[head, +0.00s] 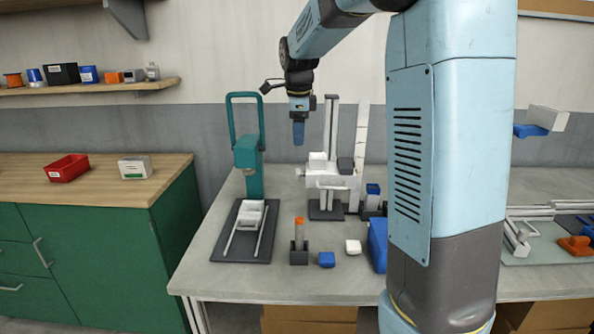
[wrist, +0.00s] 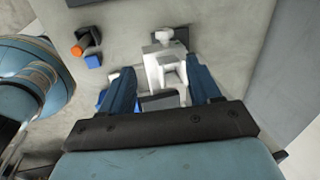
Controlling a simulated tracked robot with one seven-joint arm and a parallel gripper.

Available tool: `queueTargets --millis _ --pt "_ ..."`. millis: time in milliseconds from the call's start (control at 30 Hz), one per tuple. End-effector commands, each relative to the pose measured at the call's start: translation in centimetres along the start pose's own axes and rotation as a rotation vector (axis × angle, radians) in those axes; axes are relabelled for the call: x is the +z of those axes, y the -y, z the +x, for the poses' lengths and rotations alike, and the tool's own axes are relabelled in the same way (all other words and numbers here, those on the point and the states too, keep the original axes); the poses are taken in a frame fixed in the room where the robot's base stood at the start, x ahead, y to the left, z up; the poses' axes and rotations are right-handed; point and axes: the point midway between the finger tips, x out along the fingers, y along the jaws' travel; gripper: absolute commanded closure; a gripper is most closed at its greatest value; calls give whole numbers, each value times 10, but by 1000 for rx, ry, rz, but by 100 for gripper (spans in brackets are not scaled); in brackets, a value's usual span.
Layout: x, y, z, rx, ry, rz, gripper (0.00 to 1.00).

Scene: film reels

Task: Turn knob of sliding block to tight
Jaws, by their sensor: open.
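The white sliding block (head: 338,180) sits on an upright post (head: 331,125) with a dark base (head: 324,214) on the bench. A small light knob (head: 300,172) sticks out on its left side in the head view. In the wrist view the knob (wrist: 168,34) shows at the top end of the white block (wrist: 163,68); its tightness cannot be told. My gripper (head: 298,141) hangs pointing down, above and slightly left of the block. In the wrist view my gripper (wrist: 160,72) has its two blue fingers apart, with the block seen below between them. Nothing is held.
A teal press (head: 249,170) stands left of the post. In front are an orange-topped cylinder in a dark holder (head: 299,252), a blue block (head: 327,260), a white block (head: 353,247) and a blue bin (head: 378,245). A tall white strip (head: 362,125) stands behind right.

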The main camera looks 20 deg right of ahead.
Motion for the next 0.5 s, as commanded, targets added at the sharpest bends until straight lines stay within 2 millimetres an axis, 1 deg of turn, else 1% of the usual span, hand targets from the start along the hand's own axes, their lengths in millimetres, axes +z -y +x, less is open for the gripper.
queueTargets --millis 100,267,367,500 --pt "3 8 6 5 -10 50 38" --pt "4 9 15 7 -12 64 38" --pt "4 9 28 8 -13 63 38" --pt "4 8 52 9 -12 63 38"
